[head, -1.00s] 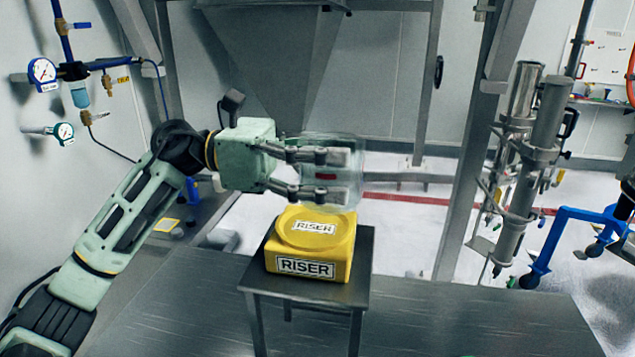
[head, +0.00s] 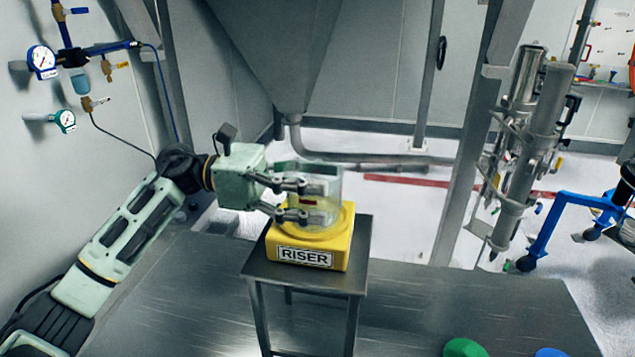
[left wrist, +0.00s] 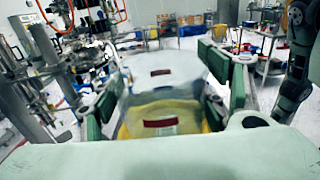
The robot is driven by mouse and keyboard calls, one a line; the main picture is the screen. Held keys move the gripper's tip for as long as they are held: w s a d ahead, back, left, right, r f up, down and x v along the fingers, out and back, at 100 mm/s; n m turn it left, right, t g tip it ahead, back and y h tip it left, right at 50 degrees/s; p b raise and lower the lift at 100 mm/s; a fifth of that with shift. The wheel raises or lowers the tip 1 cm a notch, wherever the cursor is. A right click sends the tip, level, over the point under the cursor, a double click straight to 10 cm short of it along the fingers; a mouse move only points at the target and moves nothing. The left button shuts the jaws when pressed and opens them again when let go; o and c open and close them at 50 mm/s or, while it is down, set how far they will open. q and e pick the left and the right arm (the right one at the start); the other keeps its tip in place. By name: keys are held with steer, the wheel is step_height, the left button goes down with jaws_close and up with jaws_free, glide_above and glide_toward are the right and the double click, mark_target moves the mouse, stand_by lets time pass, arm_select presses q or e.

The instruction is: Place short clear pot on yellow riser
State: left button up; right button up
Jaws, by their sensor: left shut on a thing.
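The short clear pot (head: 325,184) is a see-through cylinder with a small red mark. My left gripper (head: 304,200) is shut on it from the left side. The pot is upright at the top of the yellow riser (head: 342,250), over its round top; I cannot tell whether its base touches. The riser has a RISER label on its front. In the left wrist view the pot (left wrist: 165,80) is between the fingers of my left gripper (left wrist: 165,100), with yellow showing through it. My right gripper is not in view.
The riser stands on a small grey metal stool (head: 300,277) on a metal platform (head: 430,310). A steel hopper (head: 275,50) hangs behind. A metal post (head: 465,150) and steel cylinders (head: 535,150) stand to the right. Green (head: 464,348) and blue (head: 551,352) round objects show at the bottom edge.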

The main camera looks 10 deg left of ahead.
arm_select(q)
steer(key=o, duration=1.2)
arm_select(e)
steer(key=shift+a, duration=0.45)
arm_select(q)
steer(key=shift+r+p, duration=0.2)
steer(key=shift+p, duration=0.2)
steer(key=shift+a+b, duration=2.55)
steer(key=shift+a, duration=3.45)
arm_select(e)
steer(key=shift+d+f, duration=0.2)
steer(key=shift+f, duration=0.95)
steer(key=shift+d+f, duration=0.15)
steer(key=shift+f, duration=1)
